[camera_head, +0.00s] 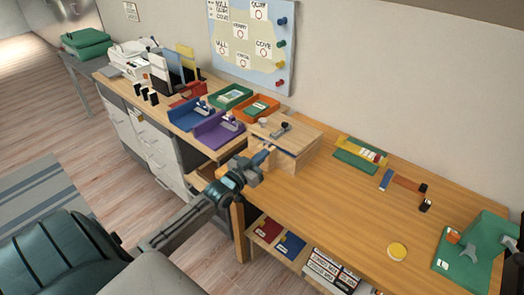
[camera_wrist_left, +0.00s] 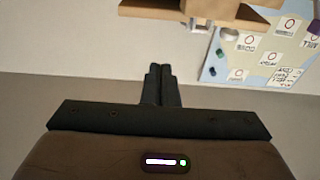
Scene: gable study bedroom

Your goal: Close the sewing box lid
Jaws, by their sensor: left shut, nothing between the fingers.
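The wooden sewing box (camera_head: 290,163) stands on the desk near its inner corner. Its flat wooden lid (camera_head: 302,134) lies above the body with a dark blue band showing at the front edge; I cannot tell how far it is open. Small items rest on top of it. My left gripper (camera_head: 264,156) is shut and empty, its tips at the box's front left side. I cannot tell if they touch it. In the left wrist view, the shut fingers (camera_wrist_left: 162,84) point towards a wooden panel (camera_wrist_left: 190,10) at the top. My right gripper is out of view.
A purple tray (camera_head: 215,133), a blue tray (camera_head: 187,116) and an orange tray (camera_head: 256,108) stand left of the box. A green mat with a yellow holder (camera_head: 362,150) lies to the right. The desk's middle (camera_head: 330,205) is clear.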

